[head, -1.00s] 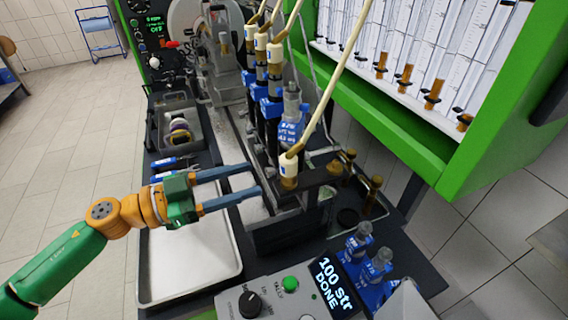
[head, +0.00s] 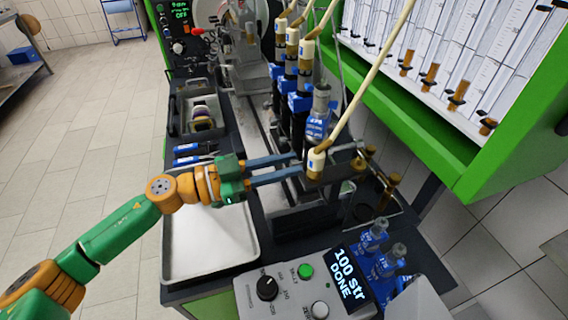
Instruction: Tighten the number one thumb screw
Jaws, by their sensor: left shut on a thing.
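My left gripper (head: 303,164) comes in from the left over the tray, its two long blue-grey fingers level and pointing right. Its tips are at the foot of the front cream hose fitting (head: 316,158), at the left end of the dark clamp bar. It is shut on a small part there, which the fingers and fitting mostly hide. I cannot tell for sure that this is the number one thumb screw. Brass knobs (head: 359,163) stand at the bar's right end, clear of the gripper. My right gripper is not in view.
A row of blue-and-black injectors (head: 301,101) with cream hoses stands behind the fingertips. A white-lined tray (head: 212,277) lies below the arm. A control box (head: 287,294) reading "100 str DONE" is in front. The green cabinet (head: 487,171) overhangs on the right.

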